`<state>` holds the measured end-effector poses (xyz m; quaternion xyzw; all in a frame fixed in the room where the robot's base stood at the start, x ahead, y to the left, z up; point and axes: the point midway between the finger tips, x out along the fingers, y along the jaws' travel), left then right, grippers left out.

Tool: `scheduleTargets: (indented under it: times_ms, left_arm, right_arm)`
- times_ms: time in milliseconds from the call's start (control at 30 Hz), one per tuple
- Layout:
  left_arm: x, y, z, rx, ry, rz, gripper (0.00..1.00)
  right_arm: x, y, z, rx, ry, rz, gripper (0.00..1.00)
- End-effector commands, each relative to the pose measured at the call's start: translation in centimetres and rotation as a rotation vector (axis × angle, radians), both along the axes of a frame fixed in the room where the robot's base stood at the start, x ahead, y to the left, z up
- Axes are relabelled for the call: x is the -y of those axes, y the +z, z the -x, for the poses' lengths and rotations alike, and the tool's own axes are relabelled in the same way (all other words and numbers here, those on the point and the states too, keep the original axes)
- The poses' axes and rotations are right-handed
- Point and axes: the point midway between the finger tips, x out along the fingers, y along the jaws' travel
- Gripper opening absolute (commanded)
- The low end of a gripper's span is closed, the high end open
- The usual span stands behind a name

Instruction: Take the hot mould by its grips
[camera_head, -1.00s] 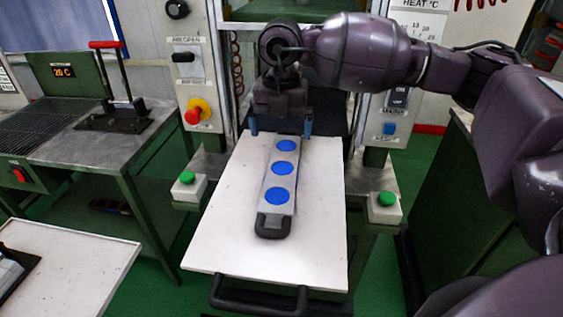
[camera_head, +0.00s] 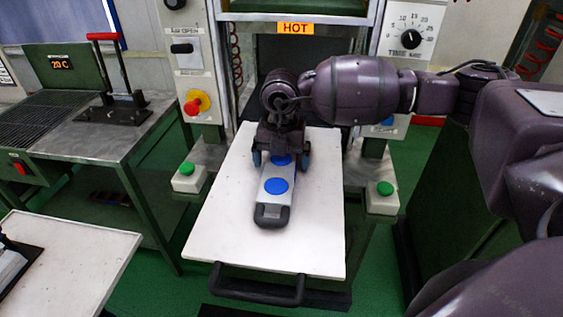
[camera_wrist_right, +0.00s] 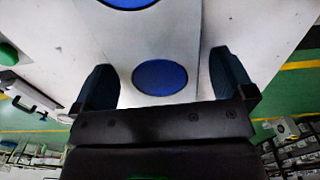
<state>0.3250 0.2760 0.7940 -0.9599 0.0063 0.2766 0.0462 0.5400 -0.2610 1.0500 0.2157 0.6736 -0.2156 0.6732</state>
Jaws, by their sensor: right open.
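The mould (camera_head: 263,194) is a long grey metal bar with blue round discs and a black loop grip (camera_head: 271,216) at its near end. It lies lengthwise on a white board. My right gripper (camera_head: 280,162) is open over the mould's far part, one finger on each side of the bar. It hides the far end there. In the right wrist view, the mould (camera_wrist_right: 190,40) with its blue discs lies between the two open fingers (camera_wrist_right: 163,85), with gaps on both sides. My left gripper is not in view.
The white board (camera_head: 225,225) has a dark handle (camera_head: 258,285) at its near edge. Green buttons (camera_head: 187,168) flank it on both sides. A bench (camera_head: 120,140) with a red-handled lever press stands left.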

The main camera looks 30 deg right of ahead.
Motion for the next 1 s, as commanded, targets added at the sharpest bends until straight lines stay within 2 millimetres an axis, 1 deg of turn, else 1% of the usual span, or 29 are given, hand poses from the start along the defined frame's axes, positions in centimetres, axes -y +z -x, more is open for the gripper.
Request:
scheduleTargets:
  times_ms: [67, 233, 267, 300, 733, 767, 1000]
  left_arm:
    - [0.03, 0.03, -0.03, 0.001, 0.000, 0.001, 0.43]
    - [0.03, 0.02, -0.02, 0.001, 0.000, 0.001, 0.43]
    - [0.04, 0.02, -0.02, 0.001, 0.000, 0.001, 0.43]
    - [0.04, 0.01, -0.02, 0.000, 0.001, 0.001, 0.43]
    - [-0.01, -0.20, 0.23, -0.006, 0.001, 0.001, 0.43]
    - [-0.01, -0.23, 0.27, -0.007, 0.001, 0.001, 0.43]
    - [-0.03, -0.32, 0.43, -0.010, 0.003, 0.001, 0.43]
  right_arm:
    - [0.02, -0.39, 0.01, 0.000, 0.000, 0.000, 1.00]
    - [0.01, -0.38, 0.00, 0.000, 0.000, 0.000, 1.00]
    - [0.01, -0.38, 0.00, 0.000, 0.000, 0.000, 0.97]
    - [0.01, -0.37, 0.00, 0.000, 0.000, 0.000, 0.91]
    - [0.02, -0.33, -0.01, 0.001, 0.000, 0.001, 0.25]
    - [0.02, -0.33, -0.01, 0.000, 0.000, 0.000, 0.22]
    - [0.00, -0.09, -0.10, 0.004, 0.000, -0.001, 0.22]
